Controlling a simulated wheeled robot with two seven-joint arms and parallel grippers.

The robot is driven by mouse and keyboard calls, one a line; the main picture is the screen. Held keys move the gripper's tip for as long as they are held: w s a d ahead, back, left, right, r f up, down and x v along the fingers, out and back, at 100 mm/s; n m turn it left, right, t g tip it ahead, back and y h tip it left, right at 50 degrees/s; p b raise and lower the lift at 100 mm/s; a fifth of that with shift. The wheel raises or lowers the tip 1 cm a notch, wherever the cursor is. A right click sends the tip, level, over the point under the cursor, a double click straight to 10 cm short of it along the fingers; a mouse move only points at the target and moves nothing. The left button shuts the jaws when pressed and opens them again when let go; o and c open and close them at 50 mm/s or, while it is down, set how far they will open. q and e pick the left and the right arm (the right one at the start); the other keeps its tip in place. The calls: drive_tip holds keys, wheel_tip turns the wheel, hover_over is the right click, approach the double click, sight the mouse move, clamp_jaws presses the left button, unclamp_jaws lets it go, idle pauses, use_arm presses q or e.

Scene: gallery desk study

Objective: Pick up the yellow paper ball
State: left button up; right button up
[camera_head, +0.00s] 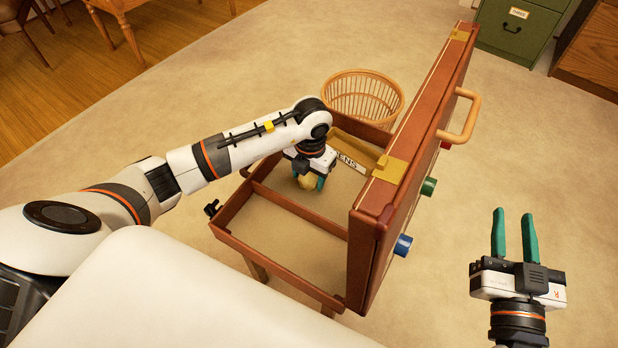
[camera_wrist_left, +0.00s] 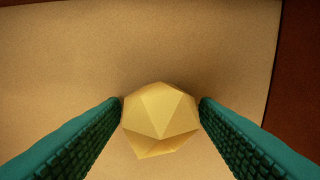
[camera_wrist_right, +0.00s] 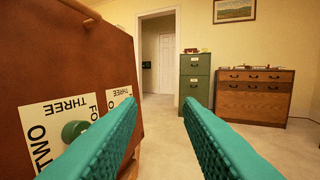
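The yellow paper ball (camera_head: 307,182) is a small faceted ball in the far compartment of the open brown wooden case (camera_head: 281,247). My left gripper (camera_head: 308,178) reaches down into that compartment from above. In the left wrist view the ball (camera_wrist_left: 160,120) sits between the green fingertips, which meet its two sides. The gripper looks shut on it. I cannot tell whether the ball touches the compartment floor. My right gripper (camera_head: 514,240) is empty, its fingers apart, to the right of the case.
The case's raised lid (camera_head: 405,165), with a handle and coloured knobs, stands between my two grippers. A wicker basket (camera_head: 362,97) stands behind the case. A green cabinet (camera_head: 520,28) and a wooden drawer unit (camera_wrist_right: 255,97) are at the back. The carpet around my right gripper is clear.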

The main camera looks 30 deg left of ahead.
use_arm(q)
drive_tip(key=c, duration=0.7)
drive_tip(key=shift+o, duration=0.2)
drive_tip(key=shift+r, duration=0.1)
